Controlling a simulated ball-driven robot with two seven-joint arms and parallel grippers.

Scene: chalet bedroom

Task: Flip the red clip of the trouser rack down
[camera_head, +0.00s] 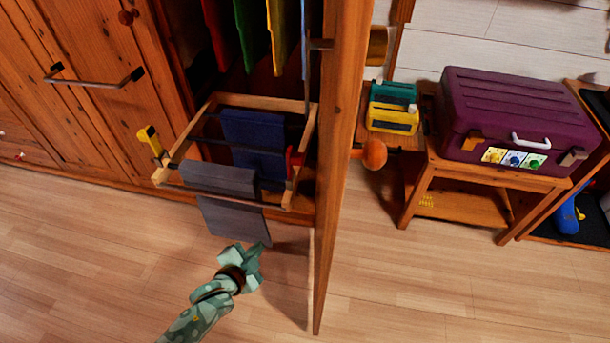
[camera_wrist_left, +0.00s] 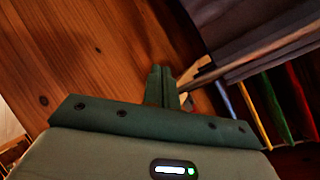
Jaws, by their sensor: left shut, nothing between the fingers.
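The trouser rack (camera_head: 207,107) is a wooden frame pulled out of the wardrobe, with trousers hanging over its bars. The red clip (camera_head: 293,160) is on the rack's right side, partly hidden beside the blue trousers (camera_head: 253,128). A yellow clip (camera_head: 151,140) stands up at the rack's left front corner. Grey trousers (camera_head: 222,180) hang over the front bar. My left gripper (camera_head: 252,254) is shut and empty, below and in front of the grey trousers. In the left wrist view its closed fingers (camera_wrist_left: 161,86) show near a wooden rack part. My right gripper is out of view.
The open wardrobe door (camera_head: 340,150) with a round knob (camera_head: 374,153) stands just right of the rack. Beyond it are a wooden stand with a purple case (camera_head: 512,112) and a teal and yellow box (camera_head: 392,108). The wooden floor in front is clear.

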